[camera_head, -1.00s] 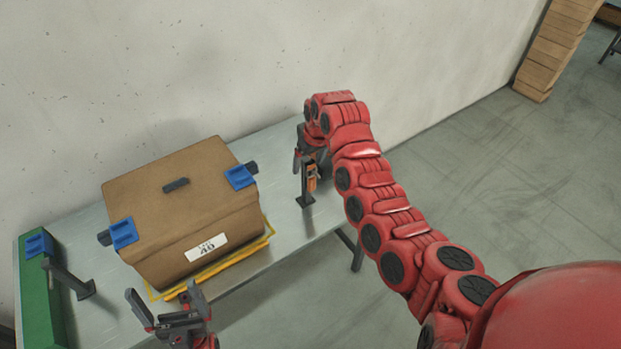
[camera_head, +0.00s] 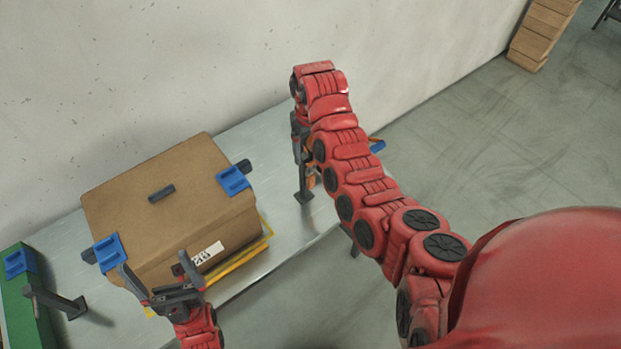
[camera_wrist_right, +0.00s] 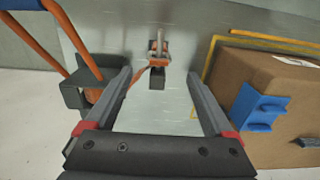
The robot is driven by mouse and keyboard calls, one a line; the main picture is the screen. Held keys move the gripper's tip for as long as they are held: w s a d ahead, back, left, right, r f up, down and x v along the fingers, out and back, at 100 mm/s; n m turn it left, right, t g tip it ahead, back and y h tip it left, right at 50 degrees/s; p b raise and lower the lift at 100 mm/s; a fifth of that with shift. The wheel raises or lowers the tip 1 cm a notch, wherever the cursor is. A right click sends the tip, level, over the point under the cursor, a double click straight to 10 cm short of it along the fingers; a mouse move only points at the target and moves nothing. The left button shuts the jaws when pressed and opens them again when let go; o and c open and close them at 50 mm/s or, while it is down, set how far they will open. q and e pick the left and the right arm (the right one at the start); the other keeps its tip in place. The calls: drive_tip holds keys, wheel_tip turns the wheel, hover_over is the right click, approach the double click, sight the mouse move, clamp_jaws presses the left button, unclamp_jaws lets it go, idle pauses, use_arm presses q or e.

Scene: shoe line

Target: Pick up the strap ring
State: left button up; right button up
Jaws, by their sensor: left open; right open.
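A dark post (camera_head: 303,188) stands on the table right of the carton. An orange looped piece, which looks like the strap ring, hangs at it (camera_head: 311,179); in the right wrist view it shows (camera_wrist_right: 155,62) at the post's top. My right gripper (camera_wrist_right: 159,73) is open and empty, the post and orange piece beyond and between its fingers. In the head view my right arm partly hides this gripper (camera_head: 298,140). My left gripper (camera_head: 153,265) is open and empty in front of the carton; I cannot tell whether it touches it.
A brown carton (camera_head: 165,200) with blue corner pieces (camera_head: 233,180) sits over a yellow frame (camera_head: 240,260) on the metal table (camera_head: 265,150). In the right wrist view, a dark bracket with orange bars (camera_wrist_right: 50,35) lies close left of the gripper. A green box (camera_head: 28,305) stands left.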

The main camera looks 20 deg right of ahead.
drive_tip(key=b, duration=0.3)
hover_over(311, 174)
drive_tip(key=f, duration=0.5)
drive_tip(key=shift+w+a+f, duration=0.1)
drive_tip(key=shift+w+a, duration=0.05)
drive_tip(key=shift+w, duration=0.1)
drive_tip(key=shift+f+p, duration=0.3)
drive_tip(key=shift+p, duration=0.35)
drive_tip(key=shift+s+f, duration=0.1)
drive_tip(key=shift+f, duration=0.2)
drive_tip(key=f+p, duration=0.1)
drive_tip(key=f, duration=0.1)
drive_tip(key=f+p, duration=0.2)
drive_tip(key=shift+s, duration=0.2)
drive_tip(key=shift+f+p, duration=0.4)
drive_tip(key=shift+f, duration=0.35)
clamp_jaws()
